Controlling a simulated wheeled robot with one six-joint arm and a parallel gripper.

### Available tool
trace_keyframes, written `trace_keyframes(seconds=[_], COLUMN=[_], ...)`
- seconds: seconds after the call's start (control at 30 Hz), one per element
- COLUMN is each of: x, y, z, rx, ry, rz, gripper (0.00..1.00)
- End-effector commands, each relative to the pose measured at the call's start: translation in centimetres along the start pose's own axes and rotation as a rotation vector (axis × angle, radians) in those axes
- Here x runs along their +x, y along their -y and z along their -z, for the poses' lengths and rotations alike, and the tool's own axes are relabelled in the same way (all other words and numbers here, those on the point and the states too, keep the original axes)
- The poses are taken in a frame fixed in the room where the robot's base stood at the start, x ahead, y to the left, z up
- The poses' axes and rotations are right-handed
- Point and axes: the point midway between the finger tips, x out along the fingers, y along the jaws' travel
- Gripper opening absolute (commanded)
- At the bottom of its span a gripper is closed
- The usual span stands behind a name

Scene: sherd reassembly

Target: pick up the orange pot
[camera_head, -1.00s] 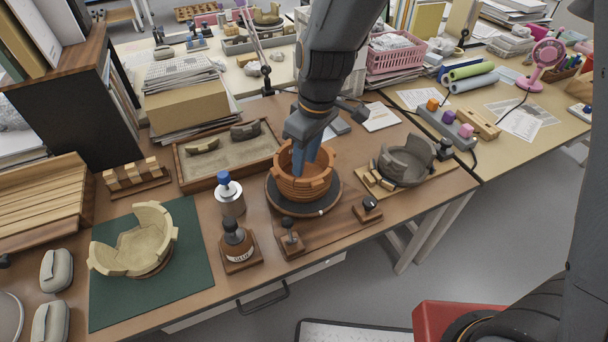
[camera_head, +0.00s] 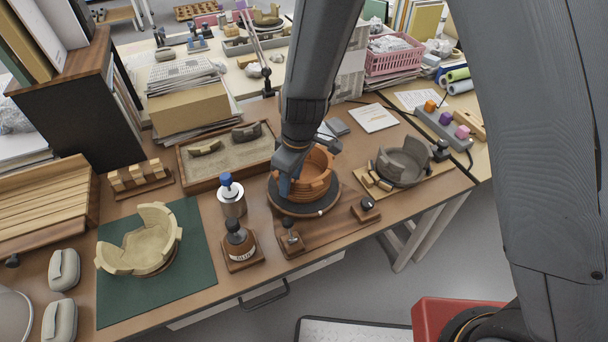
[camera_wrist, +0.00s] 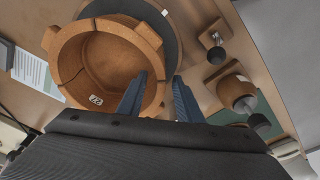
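The orange pot (camera_head: 318,178), with a notched rim, stands upright on a dark round turntable (camera_head: 327,207) at the table's middle. In the wrist view the pot (camera_wrist: 95,62) shows its open inside and a small white label. My gripper (camera_head: 284,186) is at the pot's left rim in the head view. In the wrist view my gripper (camera_wrist: 160,98) has its two blue fingers apart, one over the pot's inside and one outside, with the wall between them. A gap shows beside the outer finger. The fingers partly hide the wall, so contact is unclear.
A white bottle with a blue cap (camera_head: 231,195) and a dark-topped jar (camera_head: 239,243) stand close left of the pot. A grey broken bowl (camera_head: 403,163) is to the right. A beige broken pot (camera_head: 140,243) rests on a green mat (camera_head: 193,262). A sand tray (camera_head: 190,187) lies behind.

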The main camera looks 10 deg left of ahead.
Motion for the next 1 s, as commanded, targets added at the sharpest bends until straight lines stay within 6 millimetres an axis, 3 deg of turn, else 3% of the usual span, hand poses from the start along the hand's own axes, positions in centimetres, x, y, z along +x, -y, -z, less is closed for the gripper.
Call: trace_keyframes(seconds=[0.27,0.5,1.0], x=[0.29,0.27,0.29], y=[-0.01,0.00,0.06], z=[0.01,0.00,-0.01], rx=[0.000,0.000,-0.001], ry=[0.000,0.000,0.001], rz=[-0.001,0.000,0.001], gripper=[0.32,0.00,0.00])
